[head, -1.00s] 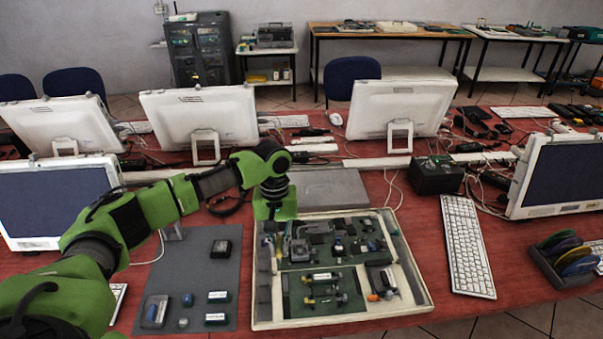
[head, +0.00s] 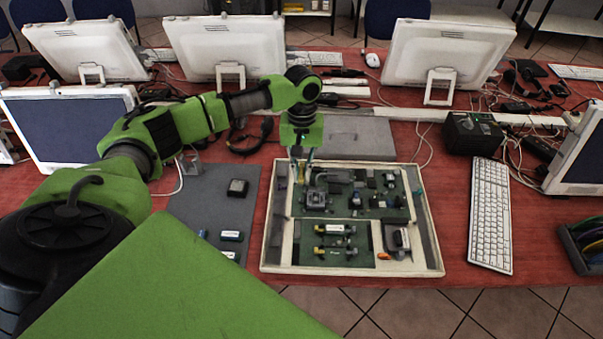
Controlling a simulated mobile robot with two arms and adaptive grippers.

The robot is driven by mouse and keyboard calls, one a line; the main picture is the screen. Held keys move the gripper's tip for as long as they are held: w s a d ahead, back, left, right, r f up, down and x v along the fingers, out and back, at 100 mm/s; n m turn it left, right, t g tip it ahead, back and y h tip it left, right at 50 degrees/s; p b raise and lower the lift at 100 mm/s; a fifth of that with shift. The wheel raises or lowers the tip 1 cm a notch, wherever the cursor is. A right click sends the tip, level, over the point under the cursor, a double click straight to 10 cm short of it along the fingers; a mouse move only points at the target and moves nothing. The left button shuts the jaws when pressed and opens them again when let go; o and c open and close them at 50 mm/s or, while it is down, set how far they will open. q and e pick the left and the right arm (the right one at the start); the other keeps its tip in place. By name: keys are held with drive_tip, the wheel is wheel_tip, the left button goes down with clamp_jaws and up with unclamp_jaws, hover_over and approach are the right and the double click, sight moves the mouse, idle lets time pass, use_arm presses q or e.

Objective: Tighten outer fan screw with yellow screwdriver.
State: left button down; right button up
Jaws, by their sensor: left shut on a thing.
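My left gripper (head: 301,163) points down over the upper left part of the open white case (head: 267,224). It is shut on a thin, yellowish tool, the yellow screwdriver (head: 309,158), which is small and partly hidden by the fingers. Just below and to the right of the gripper, a square grey part that looks like the fan (head: 317,200) sits on the dark green board in the case. The outer screw is too small to make out, and I cannot tell whether the screwdriver tip touches anything. My right gripper is not in view.
A grey mat (head: 190,205) with a few small parts lies left of the case. A closed grey laptop (head: 356,137) lies behind it. A white keyboard (head: 490,215) and a black box (head: 472,133) stand to the right. Monitors and cables line the back.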

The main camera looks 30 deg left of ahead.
use_arm(q)
drive_tip(key=shift+f+b, duration=1.7)
drive_tip(key=shift+b, duration=0.35)
drive_tip(key=shift+f, duration=0.8)
drive_tip(key=shift+p, duration=1.05)
drive_tip(key=shift+f+p, duration=0.3)
drive_tip(key=shift+f, duration=0.2)
drive_tip(key=shift+r, duration=0.1)
